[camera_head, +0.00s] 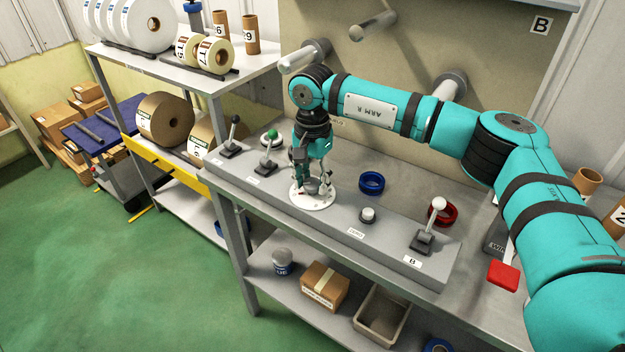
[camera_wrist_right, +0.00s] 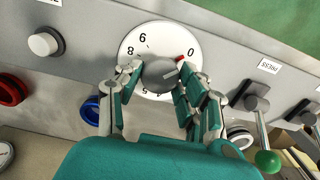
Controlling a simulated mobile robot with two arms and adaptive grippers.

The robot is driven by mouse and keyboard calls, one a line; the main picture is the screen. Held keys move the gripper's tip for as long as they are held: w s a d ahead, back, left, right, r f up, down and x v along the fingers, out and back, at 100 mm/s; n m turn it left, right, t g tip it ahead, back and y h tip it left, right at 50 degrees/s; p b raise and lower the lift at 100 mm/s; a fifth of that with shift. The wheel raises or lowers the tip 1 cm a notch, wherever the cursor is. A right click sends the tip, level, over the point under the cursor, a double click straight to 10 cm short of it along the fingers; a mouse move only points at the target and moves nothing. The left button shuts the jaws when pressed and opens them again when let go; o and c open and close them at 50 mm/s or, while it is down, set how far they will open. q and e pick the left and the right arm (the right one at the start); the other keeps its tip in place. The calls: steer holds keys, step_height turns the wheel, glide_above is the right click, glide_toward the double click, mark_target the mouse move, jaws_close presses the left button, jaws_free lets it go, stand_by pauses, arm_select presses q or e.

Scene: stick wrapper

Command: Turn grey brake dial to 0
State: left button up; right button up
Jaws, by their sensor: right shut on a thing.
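The grey brake dial is a round grey knob (camera_wrist_right: 160,73) on a white numbered disc (camera_wrist_right: 160,32), set in the grey control panel. In the head view the white disc (camera_head: 312,201) shows beneath my right gripper (camera_head: 311,186). My right gripper (camera_wrist_right: 161,76) reaches down over the knob, with its fingers on either side, shut on it. A red mark (camera_wrist_right: 181,59) shows at the knob's edge, close to the printed 0 (camera_wrist_right: 191,50); exact alignment is hard to tell. The fingers hide part of the lower numbers. My left gripper is not in view.
The panel also carries a green-topped lever (camera_head: 268,152), a black lever (camera_head: 232,134), a white button (camera_head: 367,215) and a white-topped lever (camera_head: 428,228). A blue ring (camera_head: 371,183) and a red ring (camera_head: 443,214) lie behind it. Rolls fill the shelf at left.

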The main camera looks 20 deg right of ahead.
mark_target(312, 182)
steer(key=shift+r, duration=0.1)
steer(key=o, duration=1.2)
step_height(312, 182, up, 12)
steer(key=shift+f, duration=0.1)
